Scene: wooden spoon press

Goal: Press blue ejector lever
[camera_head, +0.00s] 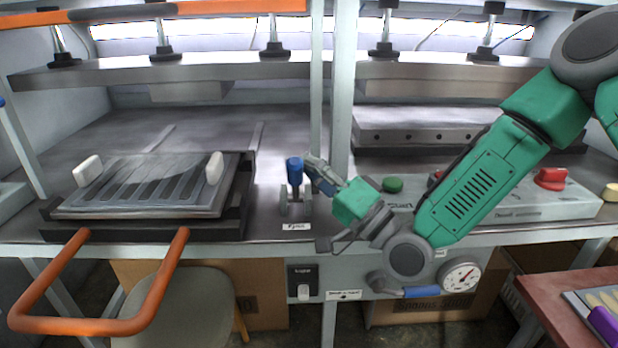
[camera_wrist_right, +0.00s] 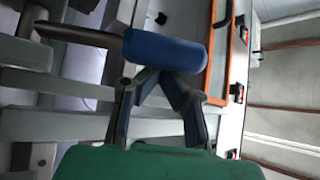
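The blue ejector lever (camera_head: 294,170) stands upright on a small grey bracket on the bench, with a white label in front. My right gripper (camera_head: 314,166) is close at its right side, near the top of the blue grip. In the right wrist view the blue grip (camera_wrist_right: 165,49) lies across, just beyond the fingertips of my right gripper (camera_wrist_right: 160,76). The fingers converge to nearly meeting tips, with nothing seen between them. The tips overlap the grip's lower edge in the picture; I cannot tell whether they touch it. My left gripper is not in view.
A ribbed press plate (camera_head: 145,188) with white grips and an orange handle (camera_head: 100,325) is at left. A grey post (camera_head: 343,90) stands behind my right gripper. A green button (camera_head: 392,184), a red button (camera_head: 551,178) and a gauge (camera_head: 460,277) are at right.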

